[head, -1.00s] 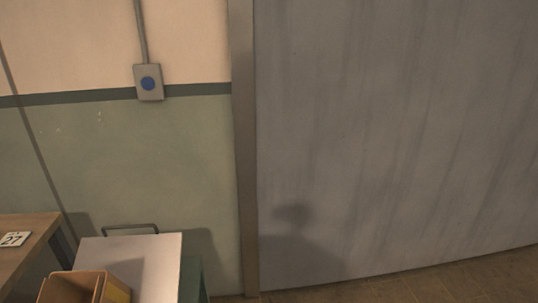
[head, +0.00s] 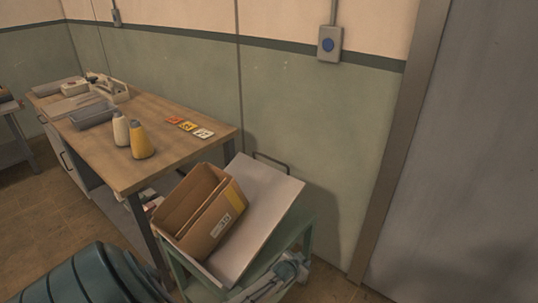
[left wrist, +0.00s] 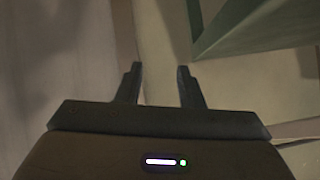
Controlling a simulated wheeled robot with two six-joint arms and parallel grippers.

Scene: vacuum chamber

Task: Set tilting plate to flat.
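The tilting plate (head: 268,205) is a pale grey panel on top of a green cart frame (head: 307,233), beside the wooden workbench. It appears slanted, with its near left side lower. An open cardboard box (head: 202,213) rests on it and hides much of its left part. A thin dark handle bar (head: 271,158) stands at the plate's far edge. My left gripper (left wrist: 160,68) is open and empty in the left wrist view, with green frame-like beams (left wrist: 240,28) ahead to the right. My right gripper is not in view.
The wooden workbench (head: 165,160) holds two bottles (head: 138,140), trays and number cards (head: 188,126). A dark teal ribbed object (head: 90,278) fills the near left. A grey jointed mechanism (head: 285,272) shows beside the cart.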

